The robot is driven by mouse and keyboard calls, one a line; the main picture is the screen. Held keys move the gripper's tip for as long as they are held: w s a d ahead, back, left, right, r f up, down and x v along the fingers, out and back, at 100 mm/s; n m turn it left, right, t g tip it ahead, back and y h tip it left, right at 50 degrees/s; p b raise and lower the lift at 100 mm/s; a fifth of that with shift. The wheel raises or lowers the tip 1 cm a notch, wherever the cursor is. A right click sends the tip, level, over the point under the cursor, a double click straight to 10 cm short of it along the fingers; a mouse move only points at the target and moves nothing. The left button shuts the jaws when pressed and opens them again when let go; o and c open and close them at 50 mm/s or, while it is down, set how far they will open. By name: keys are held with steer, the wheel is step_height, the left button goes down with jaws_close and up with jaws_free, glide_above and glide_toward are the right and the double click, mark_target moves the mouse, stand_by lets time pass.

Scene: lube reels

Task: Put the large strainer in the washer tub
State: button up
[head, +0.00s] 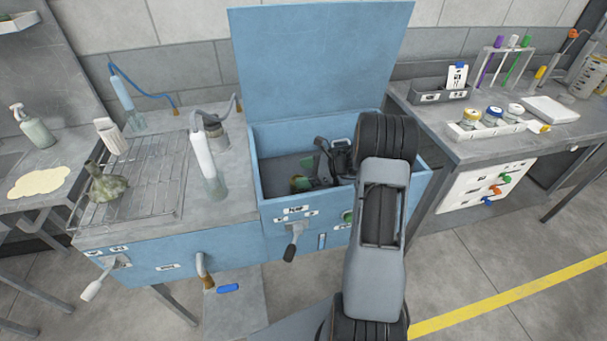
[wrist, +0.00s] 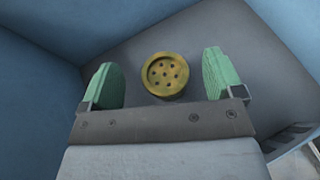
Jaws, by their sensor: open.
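The strainer, a round brass-yellow disc with several holes (wrist: 166,74), lies flat on the grey floor of the blue washer tub (head: 274,166). The tub's floor and walls also fill the wrist view (wrist: 205,32). My gripper (head: 302,172) is inside the tub, low and towards its left half. In the wrist view my gripper (wrist: 158,68) is open, with one green finger on each side of the strainer and a gap to both. In the head view I cannot clearly make out the strainer near the fingers.
The tub's blue lid (head: 320,50) stands open behind. A wire rack (head: 135,180) with a greenish lump (head: 105,184) is on the left counter, beside a hose nozzle (head: 205,155). The right bench carries a tray of jars (head: 490,122).

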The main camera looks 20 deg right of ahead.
steer(key=v, duration=1.1)
steer(key=shift+d+b, duration=0.2)
steer(key=shift+b, duration=0.1)
steer(key=shift+s, duration=0.1)
